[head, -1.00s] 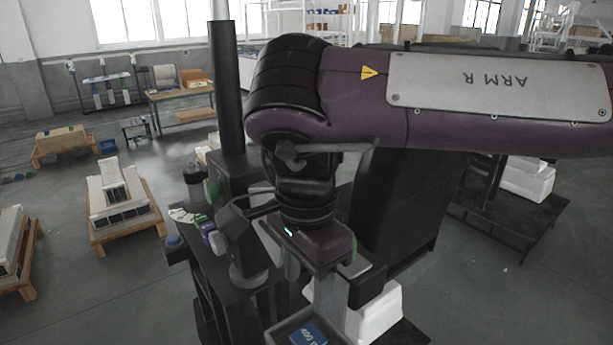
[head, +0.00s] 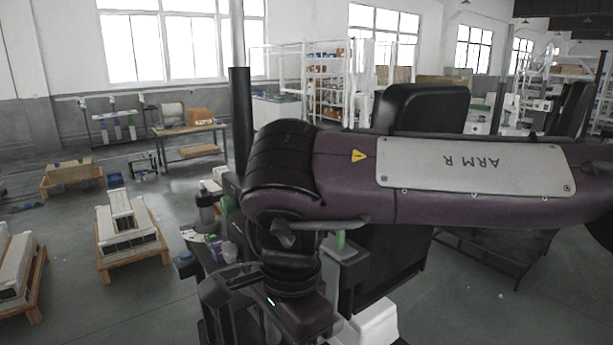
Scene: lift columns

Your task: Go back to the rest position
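My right arm (head: 440,205), purple and labelled ARM R, reaches across the view from the right edge to the middle. Its wrist bends down there. The body of my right gripper (head: 302,318) shows at the bottom edge, and its fingers are cut off or hidden, so I cannot tell if it is open or shut. My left gripper does not show.
A dark workstation (head: 385,250) with small bottles and parts stands behind and below my wrist. White blocks (head: 372,325) lie low by it. Pallets with boxes (head: 128,235) stand on the left floor.

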